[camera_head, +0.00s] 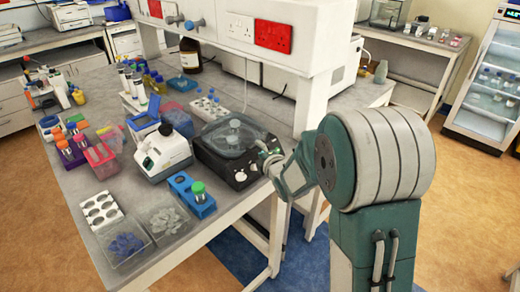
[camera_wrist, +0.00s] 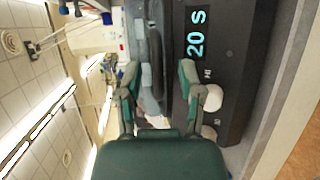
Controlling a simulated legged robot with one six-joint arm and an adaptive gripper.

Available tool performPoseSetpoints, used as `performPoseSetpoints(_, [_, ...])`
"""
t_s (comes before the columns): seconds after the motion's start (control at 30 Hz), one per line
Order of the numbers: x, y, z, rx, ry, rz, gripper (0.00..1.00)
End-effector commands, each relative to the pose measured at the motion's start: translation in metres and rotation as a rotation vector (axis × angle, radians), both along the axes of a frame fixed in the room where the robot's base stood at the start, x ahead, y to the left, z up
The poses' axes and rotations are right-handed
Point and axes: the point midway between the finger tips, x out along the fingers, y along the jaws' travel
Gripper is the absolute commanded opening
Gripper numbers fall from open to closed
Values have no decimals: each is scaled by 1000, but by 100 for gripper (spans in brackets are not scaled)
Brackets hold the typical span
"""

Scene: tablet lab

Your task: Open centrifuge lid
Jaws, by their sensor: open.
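The centrifuge (camera_head: 215,158) is a dark box near the table's right edge, with a round translucent lid (camera_head: 232,133) on top. The lid looks down. In the wrist view the centrifuge front (camera_wrist: 236,75) fills the right side, with a lit "20 S" display and pale knobs. My gripper (camera_head: 265,158) is at the centrifuge's front right corner. In the wrist view my gripper (camera_wrist: 160,82) is open, its green fingers on either side of the lid's edge area. I cannot tell whether a finger touches the lid.
A white instrument (camera_head: 163,152) stands left of the centrifuge. A blue rack with a green-capped tube (camera_head: 192,194) is in front of it. A white tube rack (camera_head: 208,106) is behind it, and a white shelf post (camera_head: 312,100) rises at the back right.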

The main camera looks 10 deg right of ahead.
Motion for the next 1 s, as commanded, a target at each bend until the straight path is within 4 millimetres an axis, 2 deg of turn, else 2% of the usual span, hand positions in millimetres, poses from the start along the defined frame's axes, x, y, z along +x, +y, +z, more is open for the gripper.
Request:
performPoseSetpoints(0.13, [11,2,-2,0,0,0,48])
performPoseSetpoints(0.4, [12,2,-2,1,-1,-1,48])
performPoseSetpoints(0.43, [12,2,-2,1,-1,-1,39])
performPoseSetpoints(0.47, [12,2,-2,1,-1,-1,26])
performPoseSetpoints(0.5, [12,2,-2,1,-1,-1,8])
performPoseSetpoints(0.53, [12,2,-2,1,-1,-1,0])
performPoseSetpoints(1.0, [12,4,3,-11,17,0,0])
